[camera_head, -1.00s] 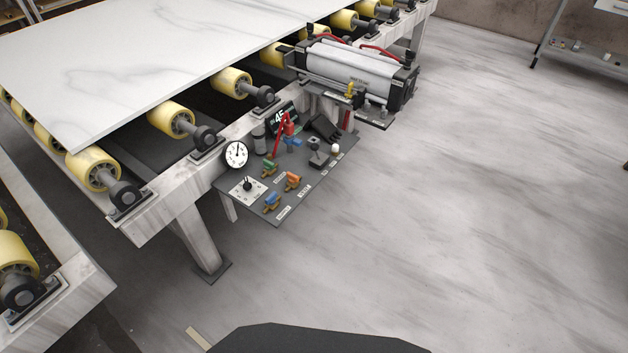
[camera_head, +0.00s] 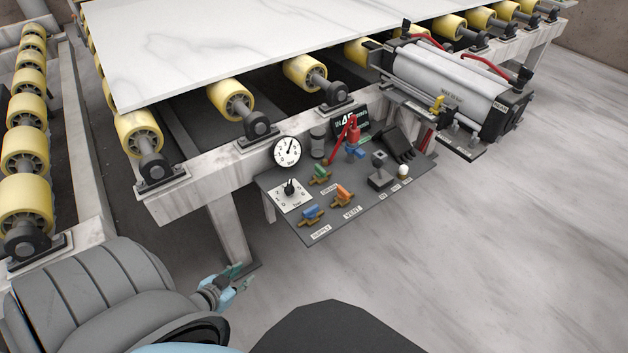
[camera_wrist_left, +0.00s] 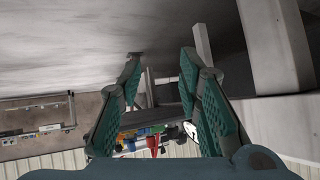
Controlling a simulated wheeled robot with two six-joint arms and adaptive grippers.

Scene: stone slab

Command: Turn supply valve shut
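The supply valve (camera_head: 312,212) has a blue handle on a brass body. It sits at the front left of the dark control panel (camera_head: 318,244), behind the label SUPPLY. My left gripper (camera_head: 238,274) is left of the panel and nearer the camera, apart from the valve. In the left wrist view its green-padded fingers (camera_wrist_left: 160,72) are spread with nothing between them at the tips. The panel's coloured parts show small and far off in that view; I cannot tell which is the supply valve. My right gripper is not in view.
An orange-handled valve (camera_head: 343,194) by the VENT label and a green-handled valve (camera_head: 320,174) are close by. A white dial plate (camera_head: 290,195), a gauge (camera_head: 287,151), a red lever (camera_head: 352,132) and a joystick (camera_head: 379,170) crowd the panel. Floor right of the panel is clear.

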